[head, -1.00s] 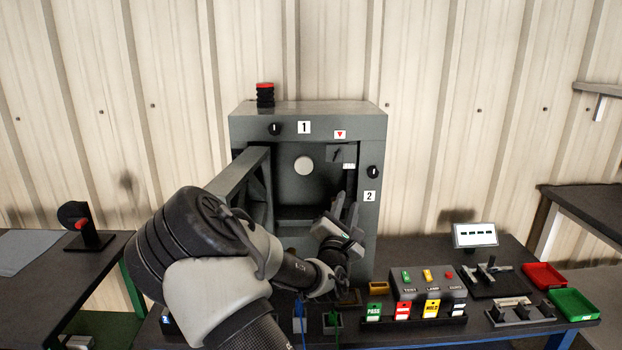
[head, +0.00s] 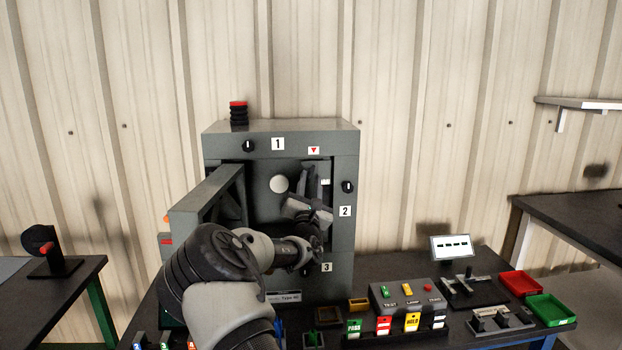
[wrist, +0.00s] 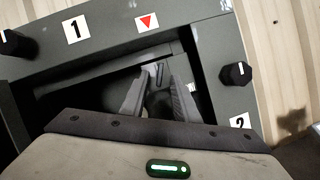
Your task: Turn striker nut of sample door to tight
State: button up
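The grey enclosure (head: 282,137) stands on the bench with its sample door (head: 207,190) swung open to the left. My gripper (head: 311,178) reaches into the right part of the opening. In the wrist view my gripper (wrist: 159,92) has its two fingers apart, pointing into the enclosure's upper right interior. A small dark slotted part (wrist: 160,72) shows beyond and between the fingertips; I cannot tell whether it is the striker nut. No contact with it is visible. My gripper and arm hide much of the right interior in the head view.
Black knobs stand by label 1 (head: 278,144) and label 2 (head: 345,211) on the frame. The enclosure's frame closely surrounds my gripper.

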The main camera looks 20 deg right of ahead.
aim_at(311, 173)
jog(key=shift+x, duration=1.55)
jog(key=shift+c, duration=0.3)
grip_shut()
